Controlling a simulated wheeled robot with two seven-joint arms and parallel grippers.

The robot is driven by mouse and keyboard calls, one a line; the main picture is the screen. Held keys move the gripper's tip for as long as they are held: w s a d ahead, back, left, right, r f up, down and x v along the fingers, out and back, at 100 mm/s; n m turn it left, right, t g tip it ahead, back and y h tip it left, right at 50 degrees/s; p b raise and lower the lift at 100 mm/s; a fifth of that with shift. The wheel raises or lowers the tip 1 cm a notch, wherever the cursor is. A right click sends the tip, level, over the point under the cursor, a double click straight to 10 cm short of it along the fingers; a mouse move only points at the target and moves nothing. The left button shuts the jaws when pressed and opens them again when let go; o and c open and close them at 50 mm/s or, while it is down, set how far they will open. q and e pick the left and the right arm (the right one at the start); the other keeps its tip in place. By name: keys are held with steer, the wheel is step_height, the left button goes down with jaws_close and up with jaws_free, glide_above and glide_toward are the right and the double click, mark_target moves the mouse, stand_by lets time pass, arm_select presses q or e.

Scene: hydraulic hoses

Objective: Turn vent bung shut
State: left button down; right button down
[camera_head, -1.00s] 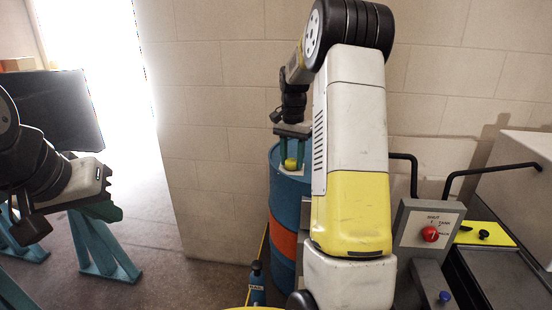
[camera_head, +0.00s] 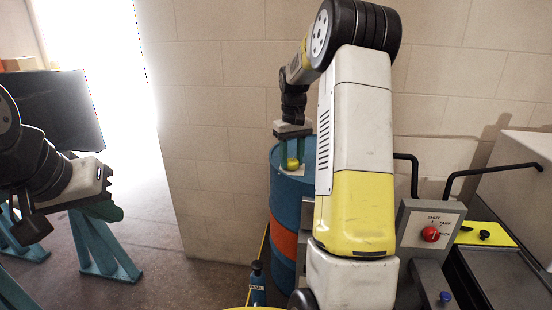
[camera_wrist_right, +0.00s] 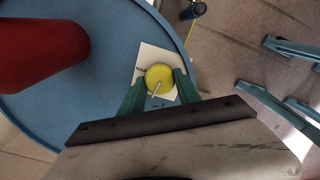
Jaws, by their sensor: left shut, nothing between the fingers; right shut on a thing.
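The vent bung (camera_head: 292,163) is a round yellow-green knob on top of a blue drum (camera_head: 284,208) with an orange band. In the right wrist view the bung (camera_wrist_right: 159,75) sits over a pale card with small marks, too small to read. A light pointer bar on it points toward the picture's lower left. My right gripper (camera_wrist_right: 160,84) reaches down from above, its teal fingers shut on the bung's two sides. My left gripper (camera_head: 105,211) is shut and empty at the left of the head view, well away from the drum.
A red cylinder (camera_wrist_right: 38,42) stands on the drum top near the bung. A blue bottle (camera_head: 257,283) stands on the floor beside the drum. A grey panel with a red knob (camera_head: 430,234) is at right. Teal trestles (camera_head: 103,250) stand at left.

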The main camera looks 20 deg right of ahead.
mark_target(292, 160)
steer(key=shift+n, duration=0.9)
steer(key=c, duration=0.9)
jaws_free()
steer(key=shift+o, duration=0.2)
step_height(292, 160, up, 8)
steer(key=shift+f, duration=0.1)
